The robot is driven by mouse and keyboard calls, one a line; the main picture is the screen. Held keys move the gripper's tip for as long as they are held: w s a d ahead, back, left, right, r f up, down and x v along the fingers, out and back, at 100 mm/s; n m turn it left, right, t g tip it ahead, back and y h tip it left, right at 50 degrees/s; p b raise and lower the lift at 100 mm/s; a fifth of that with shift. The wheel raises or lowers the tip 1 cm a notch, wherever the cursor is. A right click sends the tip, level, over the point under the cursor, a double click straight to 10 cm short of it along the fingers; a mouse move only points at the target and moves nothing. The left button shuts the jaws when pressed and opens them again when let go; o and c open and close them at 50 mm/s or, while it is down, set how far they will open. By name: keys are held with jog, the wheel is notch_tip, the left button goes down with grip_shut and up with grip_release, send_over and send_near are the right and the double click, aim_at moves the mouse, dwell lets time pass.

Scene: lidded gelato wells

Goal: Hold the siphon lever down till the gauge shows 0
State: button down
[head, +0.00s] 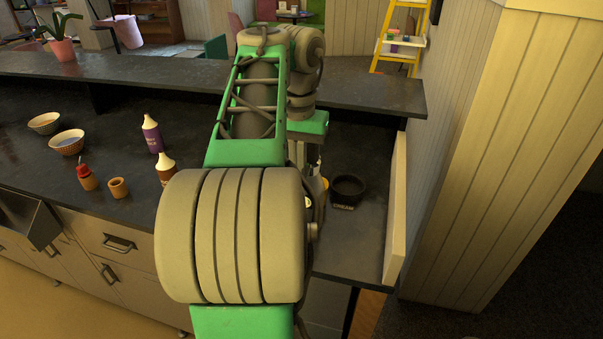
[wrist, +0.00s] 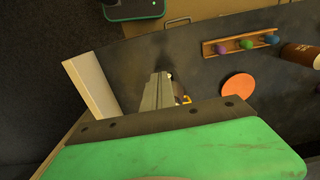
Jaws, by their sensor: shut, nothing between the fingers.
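In the wrist view my gripper (wrist: 158,76) shows as two long grey fingers together, with nothing visible between them. They point down toward the dark counter. Just right of the fingers is a small yellow part (wrist: 186,99) on a dark object mostly hidden behind the gripper. It may belong to the siphon, but I cannot tell. Neither the lever nor a readable gauge dial can be made out, and I cannot tell whether the fingers touch anything. In the head view my arm covers the gripper and most of this spot.
A dark bowl (head: 347,190) stands right of my arm, near a pale upright panel (head: 396,210). The wrist view shows an orange disc (wrist: 238,88), a wooden rack (wrist: 210,49) with coloured balls and a brown bottle (wrist: 303,57). Bottles and bowls stand left on the counter (head: 110,150).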

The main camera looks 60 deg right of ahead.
notch_tip(320, 180, down, 4)
jog(key=b, duration=0.4)
jog(key=shift+r+p, duration=0.25)
jog(key=shift+p, duration=0.05)
dwell(2.5)
notch_tip(320, 180, up, 4)
jog(key=p, duration=0.4)
jog(key=shift+r, duration=0.15)
jog(key=shift+f, duration=0.25)
